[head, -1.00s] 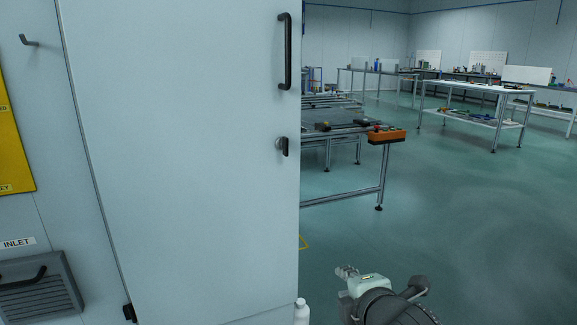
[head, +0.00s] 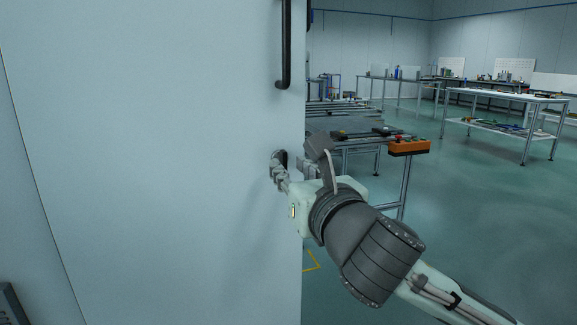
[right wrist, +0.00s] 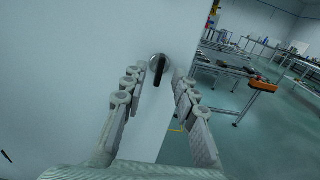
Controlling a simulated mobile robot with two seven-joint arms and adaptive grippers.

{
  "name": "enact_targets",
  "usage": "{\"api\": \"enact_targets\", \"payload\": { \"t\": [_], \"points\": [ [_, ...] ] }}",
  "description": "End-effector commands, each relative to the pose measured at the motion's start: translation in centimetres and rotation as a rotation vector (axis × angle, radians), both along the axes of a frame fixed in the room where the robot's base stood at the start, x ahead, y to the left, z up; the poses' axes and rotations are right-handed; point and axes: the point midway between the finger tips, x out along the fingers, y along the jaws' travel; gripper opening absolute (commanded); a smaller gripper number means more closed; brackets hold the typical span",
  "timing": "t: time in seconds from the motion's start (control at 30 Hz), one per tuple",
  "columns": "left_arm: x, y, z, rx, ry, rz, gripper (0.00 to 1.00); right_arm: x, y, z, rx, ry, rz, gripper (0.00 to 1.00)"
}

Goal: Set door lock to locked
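The door lock (right wrist: 158,67) is a round silver plate with a black lever on the pale door (head: 150,150), near its right edge. In the right wrist view the lever points almost straight down. My right gripper (right wrist: 152,92) is open, with one finger on each side of the lock in that view. I cannot tell whether a finger touches it. In the head view my right gripper (head: 279,168) reaches the door's right edge and partly covers the lock, leaving some black of the lever in sight. My left gripper is not in view.
A black vertical door handle (head: 286,45) is above the lock. Beyond the door's right edge stands a workbench with an orange box (head: 409,147). Other benches (head: 505,95) are farther back, with open green floor between.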

Motion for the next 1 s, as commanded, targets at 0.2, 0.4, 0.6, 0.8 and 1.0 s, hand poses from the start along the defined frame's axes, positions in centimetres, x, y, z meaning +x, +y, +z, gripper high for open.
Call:
{"api": "enact_targets", "payload": {
  "t": [0.2, 0.4, 0.6, 0.8, 1.0],
  "points": [
    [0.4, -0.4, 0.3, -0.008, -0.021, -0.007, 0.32, 1.8, 0.6, -0.1, 0.000, 0.002, 0.000, 0.28],
    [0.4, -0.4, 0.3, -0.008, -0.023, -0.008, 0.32, 1.9, 0.7, 0.0, 0.001, 0.001, 0.001, 0.28],
    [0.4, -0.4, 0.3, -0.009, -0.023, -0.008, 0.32, 1.9, 0.6, 0.0, 0.002, 0.002, 0.001, 0.12],
    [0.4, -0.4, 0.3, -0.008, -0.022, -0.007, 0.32, 1.9, 0.6, 0.0, 0.002, 0.002, 0.001, 0.00],
    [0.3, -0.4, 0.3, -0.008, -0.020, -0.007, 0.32, 1.9, 0.6, 0.0, 0.004, 0.002, 0.001, 0.00]
  ]
}}
